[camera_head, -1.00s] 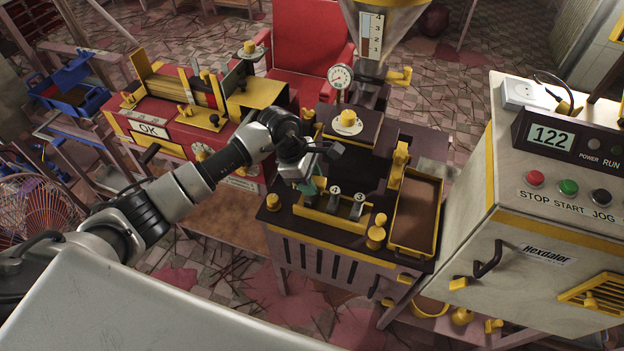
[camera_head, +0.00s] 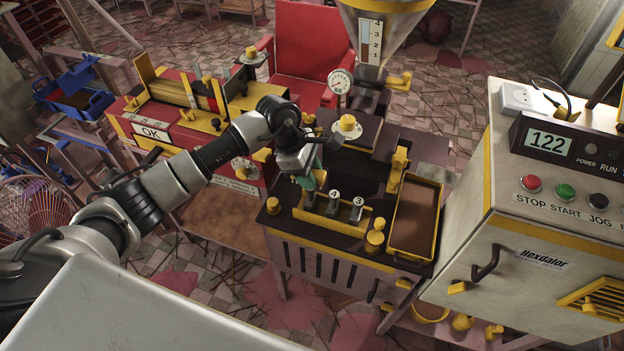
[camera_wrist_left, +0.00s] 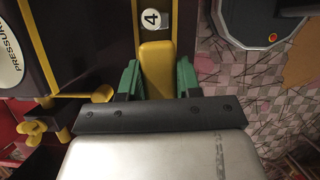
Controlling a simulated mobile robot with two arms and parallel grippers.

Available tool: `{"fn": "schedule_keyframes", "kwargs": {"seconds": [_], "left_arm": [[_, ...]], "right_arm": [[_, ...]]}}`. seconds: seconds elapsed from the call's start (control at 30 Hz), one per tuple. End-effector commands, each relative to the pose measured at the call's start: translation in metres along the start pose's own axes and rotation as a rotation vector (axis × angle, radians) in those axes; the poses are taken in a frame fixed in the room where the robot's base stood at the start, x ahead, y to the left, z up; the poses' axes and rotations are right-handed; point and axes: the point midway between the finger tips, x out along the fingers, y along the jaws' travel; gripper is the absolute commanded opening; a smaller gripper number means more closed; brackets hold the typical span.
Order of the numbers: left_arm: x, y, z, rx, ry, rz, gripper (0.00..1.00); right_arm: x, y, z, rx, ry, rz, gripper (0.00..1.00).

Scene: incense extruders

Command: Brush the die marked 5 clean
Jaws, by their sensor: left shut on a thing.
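My left gripper (camera_head: 312,179) has green fingers. It is over the left end of a yellow-edged rack (camera_head: 327,222) on the dark bench top. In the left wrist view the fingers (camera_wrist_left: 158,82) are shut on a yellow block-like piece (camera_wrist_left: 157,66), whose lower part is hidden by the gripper. A round white label marked 4 (camera_wrist_left: 151,19) lies just beyond it. Small grey dies with round labels stand in the rack, one in the middle (camera_head: 333,195) and one at the right (camera_head: 358,202) that seems to read 3. I cannot make out a 5. My right gripper is out of view.
A yellow-rimmed brown tray (camera_head: 416,215) lies right of the rack. A yellow knob post (camera_head: 375,238) stands between them at the front. A pressure gauge (camera_head: 340,81) and hopper (camera_head: 385,25) rise behind. A beige control cabinet (camera_head: 500,240) blocks the right side.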

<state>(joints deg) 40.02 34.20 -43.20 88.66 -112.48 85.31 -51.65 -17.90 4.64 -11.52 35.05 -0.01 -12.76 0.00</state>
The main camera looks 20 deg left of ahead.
Motion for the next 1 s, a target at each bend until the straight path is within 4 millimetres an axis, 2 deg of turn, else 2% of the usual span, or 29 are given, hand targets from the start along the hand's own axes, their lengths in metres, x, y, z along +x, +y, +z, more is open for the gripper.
{"fn": "schedule_keyframes", "kwargs": {"seconds": [0.1, 0.2, 0.5, 0.67, 1.0], "left_arm": [[-0.014, 0.002, 0.002, -0.002, 0.001, 0.003, 0.04], [-0.023, 0.003, 0.004, -0.003, 0.0, 0.004, 0.04], [-0.045, 0.006, 0.007, -0.009, 0.001, 0.006, 0.04], [-0.045, 0.006, 0.007, -0.01, 0.0, 0.005, 0.04], [-0.045, 0.006, 0.007, -0.01, 0.0, 0.005, 0.04]], "right_arm": [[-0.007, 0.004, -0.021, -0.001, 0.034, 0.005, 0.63], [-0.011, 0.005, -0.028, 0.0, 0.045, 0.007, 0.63], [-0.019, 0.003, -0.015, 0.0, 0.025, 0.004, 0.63], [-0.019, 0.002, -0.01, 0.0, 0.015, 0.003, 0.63], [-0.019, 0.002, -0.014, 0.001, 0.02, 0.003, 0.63]]}}
